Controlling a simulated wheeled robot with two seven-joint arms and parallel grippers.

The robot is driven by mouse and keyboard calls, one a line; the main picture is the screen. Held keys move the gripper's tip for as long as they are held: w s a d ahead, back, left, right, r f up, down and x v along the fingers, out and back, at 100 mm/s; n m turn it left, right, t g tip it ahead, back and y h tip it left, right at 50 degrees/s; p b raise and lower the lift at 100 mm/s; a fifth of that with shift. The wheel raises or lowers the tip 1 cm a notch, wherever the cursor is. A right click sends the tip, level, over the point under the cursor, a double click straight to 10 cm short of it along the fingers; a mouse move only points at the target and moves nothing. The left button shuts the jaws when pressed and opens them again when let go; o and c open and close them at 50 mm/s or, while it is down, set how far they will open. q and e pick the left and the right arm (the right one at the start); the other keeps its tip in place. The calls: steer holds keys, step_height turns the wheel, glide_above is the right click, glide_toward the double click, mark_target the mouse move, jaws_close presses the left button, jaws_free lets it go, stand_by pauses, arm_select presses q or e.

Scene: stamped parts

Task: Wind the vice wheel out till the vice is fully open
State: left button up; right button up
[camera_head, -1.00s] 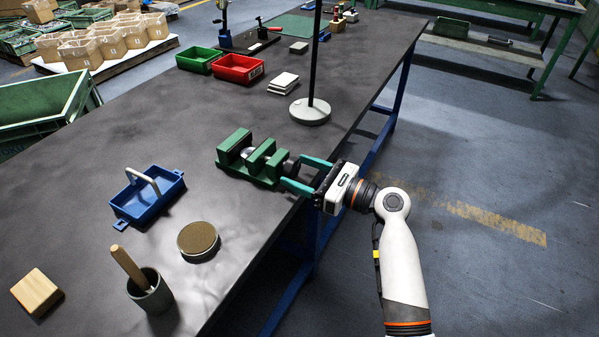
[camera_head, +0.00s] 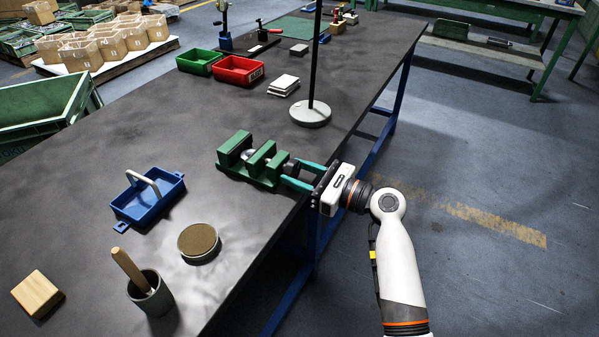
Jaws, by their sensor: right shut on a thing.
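The green vice (camera_head: 250,160) lies on the dark workbench (camera_head: 120,200) near its right edge. Its blocks and a grey metal part between them show, with a gap between the blocks. The vice wheel (camera_head: 291,167) is at the vice's right end, mostly hidden by the fingers. My right gripper (camera_head: 297,174) comes in from the right, with its teal fingers shut on the wheel, one on each side. My left gripper is not in view.
A round-based pole (camera_head: 310,112) stands behind the vice. A blue tray with a handle (camera_head: 146,200), a round brown-topped disc (camera_head: 198,241), a cup with a wooden stick (camera_head: 151,294) and a wooden block (camera_head: 37,292) lie nearer. Red (camera_head: 238,70) and green bins stand farther back.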

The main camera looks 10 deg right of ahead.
steer(key=shift+n, duration=0.3)
steer(key=shift+n+p, duration=0.35)
steer(key=shift+n, duration=1.35)
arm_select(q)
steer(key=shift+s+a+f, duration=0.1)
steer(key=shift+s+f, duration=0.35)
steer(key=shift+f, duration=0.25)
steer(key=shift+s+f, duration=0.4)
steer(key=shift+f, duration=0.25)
arm_select(e)
steer(key=shift+n, duration=1.1)
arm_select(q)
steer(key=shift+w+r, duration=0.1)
arm_select(e)
steer(key=o, duration=1)
